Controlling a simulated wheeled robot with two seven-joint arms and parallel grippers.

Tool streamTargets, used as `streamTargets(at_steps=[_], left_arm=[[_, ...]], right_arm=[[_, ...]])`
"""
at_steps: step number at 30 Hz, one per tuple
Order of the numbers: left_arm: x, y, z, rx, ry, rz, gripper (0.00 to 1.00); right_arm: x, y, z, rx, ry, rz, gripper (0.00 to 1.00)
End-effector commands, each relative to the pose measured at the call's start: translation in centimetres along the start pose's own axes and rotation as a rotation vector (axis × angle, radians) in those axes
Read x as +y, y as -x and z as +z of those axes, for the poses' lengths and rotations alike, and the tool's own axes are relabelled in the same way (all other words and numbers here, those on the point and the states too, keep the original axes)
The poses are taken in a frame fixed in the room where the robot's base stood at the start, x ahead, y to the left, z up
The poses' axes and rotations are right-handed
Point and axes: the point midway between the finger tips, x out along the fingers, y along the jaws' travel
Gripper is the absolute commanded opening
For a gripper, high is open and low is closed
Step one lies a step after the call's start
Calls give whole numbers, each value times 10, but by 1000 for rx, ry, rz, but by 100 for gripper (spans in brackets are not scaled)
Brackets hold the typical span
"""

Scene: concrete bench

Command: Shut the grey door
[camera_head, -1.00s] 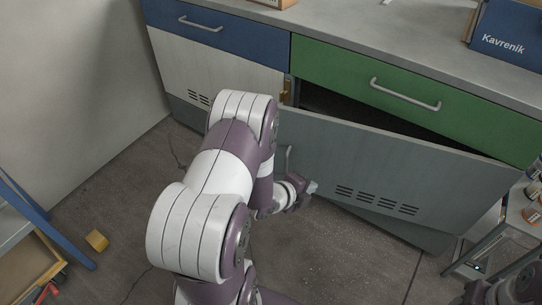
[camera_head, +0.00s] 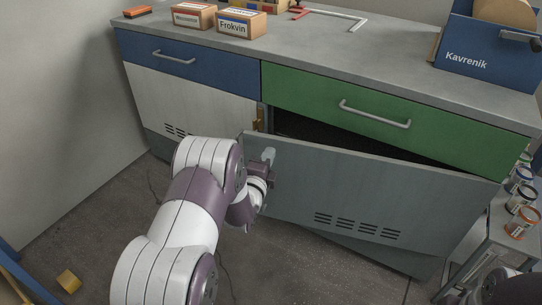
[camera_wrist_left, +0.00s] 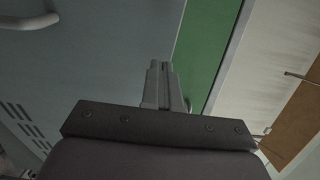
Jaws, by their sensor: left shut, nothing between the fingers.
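The grey door (camera_head: 370,185) stands ajar below the green drawer (camera_head: 365,105). Its left edge is swung out from the cabinet, and a dark gap shows above it. My left gripper (camera_head: 267,157) is shut and empty, in front of the door's outer face near its upper left edge. I cannot tell whether it touches. In the left wrist view, the shut fingers (camera_wrist_left: 161,70) point along the grey door (camera_wrist_left: 100,60), with its pale handle (camera_wrist_left: 30,21) off to the left, apart from them. My right gripper's fingers are not seen.
A blue drawer (camera_head: 175,58) and white door (camera_head: 190,100) are to the left. The worktop (camera_head: 330,50) holds small boxes and a blue Kavrenik bin (camera_head: 480,45). A shelf with jars (camera_head: 520,222) stands close at right. A yellow block (camera_head: 69,281) lies on the floor.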

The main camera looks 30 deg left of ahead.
Motion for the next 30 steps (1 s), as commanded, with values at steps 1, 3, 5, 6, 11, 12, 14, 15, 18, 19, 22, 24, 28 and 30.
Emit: streamTargets(at_steps=[1, 3, 5, 6, 11, 12, 14, 15, 18, 19, 22, 24, 28, 30], left_arm=[[4, -7, 0, 1, 0, -1, 0], [3, -16, 0, 0, -1, -1, 0], [3, -21, 0, 0, 0, 0, 0], [2, -23, 0, 0, 0, 1, 0], [0, -28, 0, 0, 0, 0, 0], [0, -28, 0, 0, 0, 0, 0], [0, -28, 0, 0, 0, 0, 0], [0, -27, 0, 0, 0, 1, 0], [0, -28, 0, 0, 0, 1, 0], [0, -29, 0, 2, 0, 0, 0], [4, -41, 0, 22, 6, -2, 0], [6, -57, -1, 51, 9, -5, 0], [7, -96, -1, 115, 7, -4, 0], [6, -118, -2, 150, 7, -5, 0]], right_arm=[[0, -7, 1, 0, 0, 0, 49], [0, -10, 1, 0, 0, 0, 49], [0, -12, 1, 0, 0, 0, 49], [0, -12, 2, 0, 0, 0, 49], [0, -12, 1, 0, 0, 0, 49], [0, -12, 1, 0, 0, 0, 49], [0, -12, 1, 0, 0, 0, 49], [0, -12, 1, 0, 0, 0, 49], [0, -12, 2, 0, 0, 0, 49], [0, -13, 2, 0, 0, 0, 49], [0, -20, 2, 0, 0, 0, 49], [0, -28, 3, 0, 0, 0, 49], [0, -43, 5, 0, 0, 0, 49], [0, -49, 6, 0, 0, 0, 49]])
